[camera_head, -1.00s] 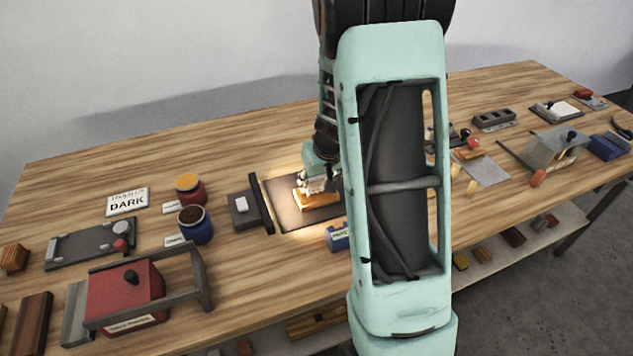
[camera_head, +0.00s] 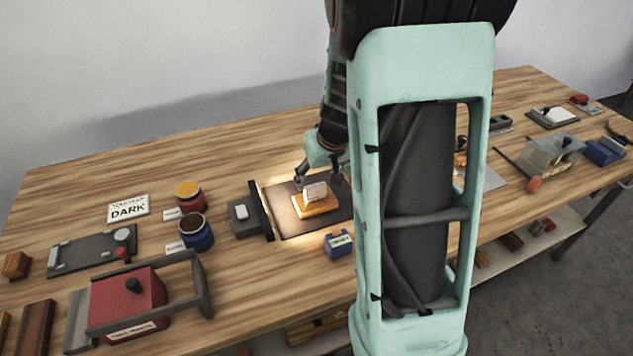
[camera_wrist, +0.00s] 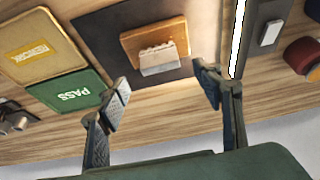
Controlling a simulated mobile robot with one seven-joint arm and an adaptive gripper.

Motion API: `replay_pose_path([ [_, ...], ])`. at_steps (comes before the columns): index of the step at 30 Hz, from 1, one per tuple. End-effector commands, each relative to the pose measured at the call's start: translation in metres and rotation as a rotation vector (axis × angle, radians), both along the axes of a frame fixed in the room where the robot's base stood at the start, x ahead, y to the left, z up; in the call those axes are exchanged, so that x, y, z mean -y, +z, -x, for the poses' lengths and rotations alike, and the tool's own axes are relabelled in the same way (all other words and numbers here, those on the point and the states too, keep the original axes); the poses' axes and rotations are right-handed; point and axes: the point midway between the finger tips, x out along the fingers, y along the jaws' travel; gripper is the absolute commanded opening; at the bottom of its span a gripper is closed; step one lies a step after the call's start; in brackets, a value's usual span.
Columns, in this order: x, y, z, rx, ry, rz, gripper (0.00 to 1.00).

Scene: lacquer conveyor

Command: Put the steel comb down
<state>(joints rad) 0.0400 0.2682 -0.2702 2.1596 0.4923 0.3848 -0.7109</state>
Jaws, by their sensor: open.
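The steel comb (camera_head: 315,191) is a small silver plate that rests on an orange-brown wooden block (camera_head: 318,207). The block lies on a dark mat (camera_head: 287,219) under a light. In the wrist view the comb (camera_wrist: 162,61) shows a toothed edge and lies against the block (camera_wrist: 140,38). My gripper (camera_head: 319,178) is just behind the comb in the head view. In the wrist view my gripper (camera_wrist: 163,88) is open, its fingers apart with nothing between them, and clear of the comb.
A lit bar (camera_head: 261,209) stands at the mat's left edge, beside a grey switch box (camera_head: 241,217). A blue box (camera_head: 339,242) is in front of the mat. Green PASS (camera_wrist: 70,92) and yellow REWORK (camera_wrist: 38,49) plates show in the wrist view. Two jars stand further left.

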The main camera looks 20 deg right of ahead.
Motion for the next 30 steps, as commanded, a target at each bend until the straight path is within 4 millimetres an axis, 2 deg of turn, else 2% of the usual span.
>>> replay_pose_path([
  [1, 0.000, 0.012, 0.003, 0.004, 0.001, 0.000, 0.60],
  [3, 0.000, 0.022, 0.008, 0.003, 0.002, 0.001, 0.60],
  [9, 0.000, 0.040, 0.016, 0.001, -0.001, 0.000, 0.60],
  [26, 0.000, 0.043, 0.018, 0.000, 0.000, 0.001, 0.60],
  [30, 0.007, 0.045, 0.012, 0.023, -0.013, 0.012, 0.60],
])
